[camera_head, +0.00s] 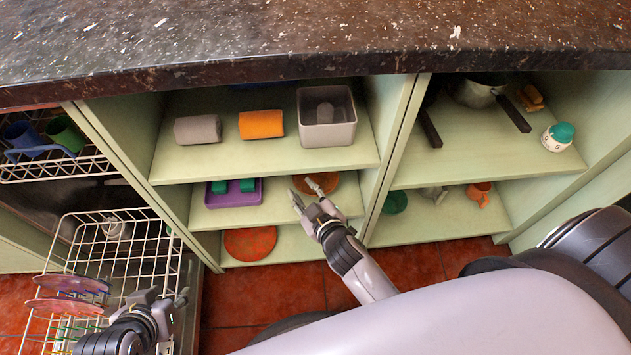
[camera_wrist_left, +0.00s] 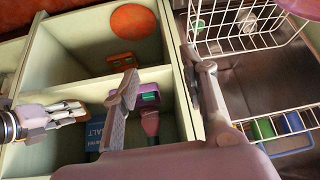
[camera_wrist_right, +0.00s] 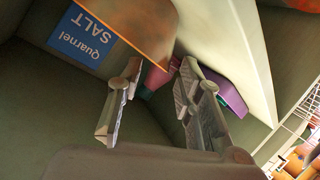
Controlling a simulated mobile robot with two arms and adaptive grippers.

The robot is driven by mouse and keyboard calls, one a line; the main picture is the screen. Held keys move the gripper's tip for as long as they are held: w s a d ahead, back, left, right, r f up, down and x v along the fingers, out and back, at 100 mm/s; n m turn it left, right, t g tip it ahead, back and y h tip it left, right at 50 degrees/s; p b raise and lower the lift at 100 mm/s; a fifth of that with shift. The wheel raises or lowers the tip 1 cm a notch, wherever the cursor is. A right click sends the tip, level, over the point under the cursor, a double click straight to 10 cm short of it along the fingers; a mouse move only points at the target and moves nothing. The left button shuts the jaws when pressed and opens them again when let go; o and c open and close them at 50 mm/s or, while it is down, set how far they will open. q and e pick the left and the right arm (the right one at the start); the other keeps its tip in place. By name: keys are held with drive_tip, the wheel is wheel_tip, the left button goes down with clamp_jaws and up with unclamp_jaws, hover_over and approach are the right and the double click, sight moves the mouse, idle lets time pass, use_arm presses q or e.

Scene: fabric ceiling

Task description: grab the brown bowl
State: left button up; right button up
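The brown bowl (camera_head: 322,181) sits on the middle shelf of the left cabinet bay, partly behind my right gripper (camera_head: 306,191). It also shows in the right wrist view (camera_wrist_right: 130,22), where its lower edge lies just beyond and between the spread fingertips. My right gripper is open and empty there (camera_wrist_right: 160,68); I cannot tell whether a finger touches the bowl. My left gripper (camera_head: 170,300) is above the dishwasher rack at lower left, away from the bowl. In the left wrist view its fingers (camera_wrist_left: 160,68) are apart with nothing held.
A purple tray (camera_head: 215,200) with green items stands left of the bowl. A blue salt box (camera_wrist_right: 85,38) is close by. The shelf above holds a grey box (camera_head: 328,134). An orange-red round item (camera_head: 250,243) lies below. The wire dishwasher rack (camera_head: 120,255) is pulled out at left.

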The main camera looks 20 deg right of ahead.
sight(296, 182)
drive_tip(key=x, duration=0.1)
drive_tip(key=b+x, duration=0.1)
drive_tip(key=x, duration=0.1)
drive_tip(key=shift+w+f, duration=0.15)
drive_tip(key=shift+f, duration=0.2)
drive_tip(key=shift+w, duration=0.25)
use_arm(q)
drive_tip(key=w+d+r+t+h, duration=0.1)
drive_tip(key=w+d+r+t, duration=0.1)
drive_tip(key=w, duration=0.4)
drive_tip(key=shift+r+t, duration=0.75)
drive_tip(key=shift+t, duration=0.05)
use_arm(e)
drive_tip(key=shift+c, duration=0.5)
clamp_jaws()
